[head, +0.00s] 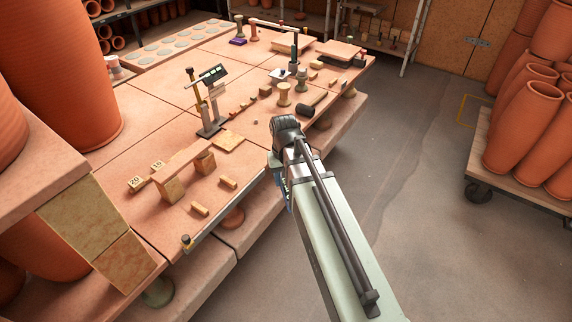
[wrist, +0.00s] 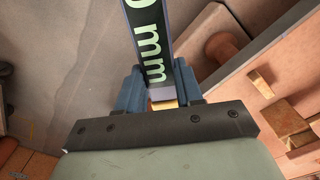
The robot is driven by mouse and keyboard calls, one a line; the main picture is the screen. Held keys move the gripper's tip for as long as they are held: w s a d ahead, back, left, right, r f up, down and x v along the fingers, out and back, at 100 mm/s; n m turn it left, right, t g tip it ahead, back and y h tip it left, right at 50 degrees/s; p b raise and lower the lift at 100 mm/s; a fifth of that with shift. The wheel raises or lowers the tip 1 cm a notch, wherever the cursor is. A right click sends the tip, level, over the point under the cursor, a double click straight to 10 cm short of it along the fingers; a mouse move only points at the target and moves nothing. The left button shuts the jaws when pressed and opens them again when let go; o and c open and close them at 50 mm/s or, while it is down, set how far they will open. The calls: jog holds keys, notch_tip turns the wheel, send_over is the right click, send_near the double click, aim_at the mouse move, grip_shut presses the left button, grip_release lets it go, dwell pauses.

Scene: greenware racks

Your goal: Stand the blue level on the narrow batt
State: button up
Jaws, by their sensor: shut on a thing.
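My gripper (wrist: 160,95) shows blue fingers in the wrist view, shut on a long dark bar (wrist: 148,40) with pale green "mm" lettering and grey edges. The bar runs from between the fingers out of the top of that view. I cannot tell for certain that it is the blue level. In the head view my arm hides most of the gripper, which is off the table's front edge; a bit of blue shows beside the arm. A long narrow board (head: 182,163), possibly the narrow batt, lies across two blocks on the table, left of my gripper, with its top bare.
A dark upright stand (head: 210,128) with a lettered plate is behind the board. Small pegs (head: 228,182) lie in front of it, and number tiles (head: 135,183) at its left. Tall clay pots (head: 70,80) crowd the left; a pot cart (head: 515,180) stands right. Floor between is clear.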

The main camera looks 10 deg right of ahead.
jog(key=w+a+r, duration=0.4)
jog(key=w+a, duration=0.1)
jog(key=a, duration=0.5)
jog(key=w+a+r, duration=0.4)
jog(key=w+a, duration=0.1)
jog(key=a, duration=0.4)
notch_tip(320, 180, up, 6)
jog(key=m, duration=1)
send_over(190, 153)
jog(key=shift+w+f, duration=0.1)
jog(key=shift+f, duration=3.5)
jog(key=shift+f, duration=0.55)
jog(key=o, duration=1.6)
jog(key=shift+r, duration=0.15)
